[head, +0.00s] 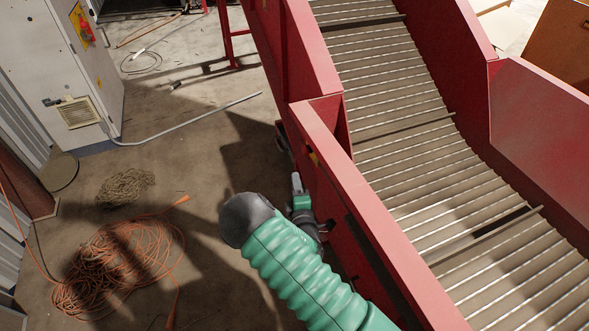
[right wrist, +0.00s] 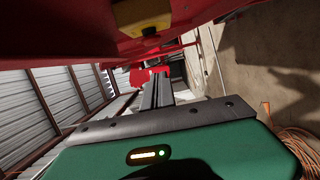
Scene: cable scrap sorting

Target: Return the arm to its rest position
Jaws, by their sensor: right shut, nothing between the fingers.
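My right arm, in a green ribbed sleeve with a dark grey elbow, comes in from the bottom of the head view. My right gripper (head: 297,182) is partly hidden behind the arm, low beside the outer side of the red conveyor wall. In the right wrist view its dark fingers (right wrist: 157,88) are together and point ahead with nothing between them. My left gripper is in neither view.
A slatted conveyor (head: 415,150) with red side walls (head: 325,135) slopes down on the right, close to my right arm. An orange cable heap (head: 120,262) and a tan rope coil (head: 126,187) lie on the floor. A grey cabinet (head: 70,70) stands at upper left.

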